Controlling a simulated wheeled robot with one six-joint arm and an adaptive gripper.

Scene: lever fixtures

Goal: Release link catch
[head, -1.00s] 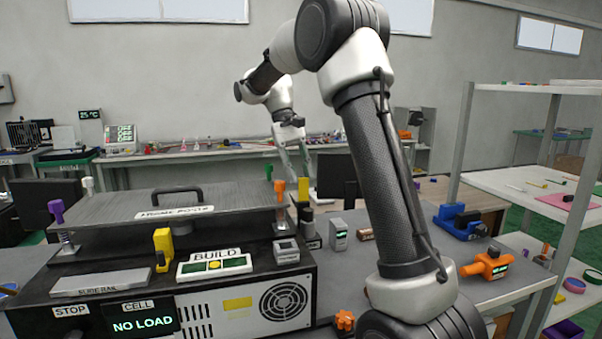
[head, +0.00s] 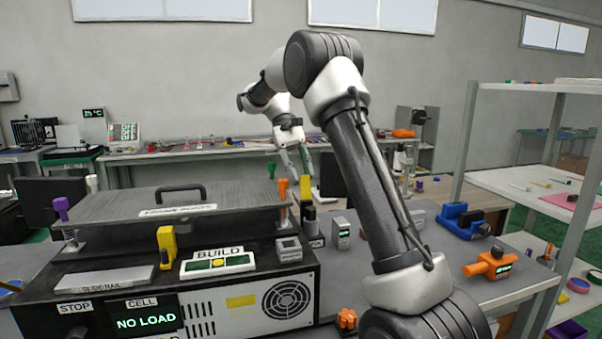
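My gripper (head: 294,168) points down behind the right end of the black machine (head: 310,270). Its two fingers are spread with nothing visible between them. A yellow upright lever (head: 165,244) stands on the machine's front ledge. No part carries a readable link catch label, so I cannot tell which one it is.
A grey lid plate with a black handle (head: 181,190) covers the machine's top. A blue clamp-like fixture (head: 456,215) and an orange device (head: 488,264) sit on the bench at right. A white shelf unit (head: 500,183) stands further right. My arm hides part of the bench.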

